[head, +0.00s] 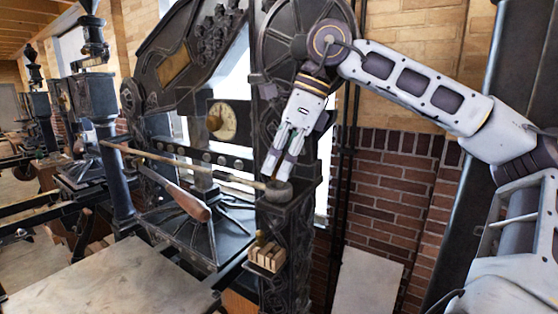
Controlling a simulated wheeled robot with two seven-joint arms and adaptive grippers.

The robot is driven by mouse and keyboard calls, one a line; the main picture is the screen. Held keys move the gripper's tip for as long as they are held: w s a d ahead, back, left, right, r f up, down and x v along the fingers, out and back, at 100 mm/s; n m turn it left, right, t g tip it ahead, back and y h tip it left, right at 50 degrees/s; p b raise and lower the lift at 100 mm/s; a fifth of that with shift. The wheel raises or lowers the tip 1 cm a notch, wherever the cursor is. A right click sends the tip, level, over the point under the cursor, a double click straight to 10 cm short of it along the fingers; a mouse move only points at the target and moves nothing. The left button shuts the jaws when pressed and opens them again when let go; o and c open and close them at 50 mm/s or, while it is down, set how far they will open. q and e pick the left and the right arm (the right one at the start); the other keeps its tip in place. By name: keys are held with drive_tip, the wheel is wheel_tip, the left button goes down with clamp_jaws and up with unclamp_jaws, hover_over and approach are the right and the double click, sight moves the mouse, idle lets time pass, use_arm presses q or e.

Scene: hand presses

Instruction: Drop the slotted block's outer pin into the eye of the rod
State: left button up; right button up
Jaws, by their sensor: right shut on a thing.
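My right gripper (278,168) points down at the near end of the long rod (190,161). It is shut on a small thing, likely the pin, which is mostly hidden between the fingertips. Just below the fingertips is a dark grey block (279,193) on top of the press's dark upright; its slot and the rod's eye cannot be made out at this size. The rod runs from the dark column at the left to this block. I cannot tell whether the held thing touches the block or rod. My left gripper is not in view.
A wooden-handled lever (189,203) sticks out in front of the press. A small light wooden block with grooves (267,257) sits lower on the upright. A flat grey bed (110,284) fills the lower left. A brick wall (390,180) stands behind my right arm.

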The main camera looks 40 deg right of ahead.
drive_tip(key=shift+f+b, duration=0.3)
drive_tip(key=shift+f, duration=0.15)
idle(0.4)
drive_tip(key=o, duration=1.1)
drive_tip(key=shift+o, duration=0.4)
drive_tip(key=o, duration=0.6)
drive_tip(key=shift+c, duration=0.2)
drive_tip(key=shift+r, duration=0.15)
drive_tip(key=shift+r+p, duration=1.15)
drive_tip(key=shift+p, duration=0.1)
drive_tip(key=shift+r, duration=0.35)
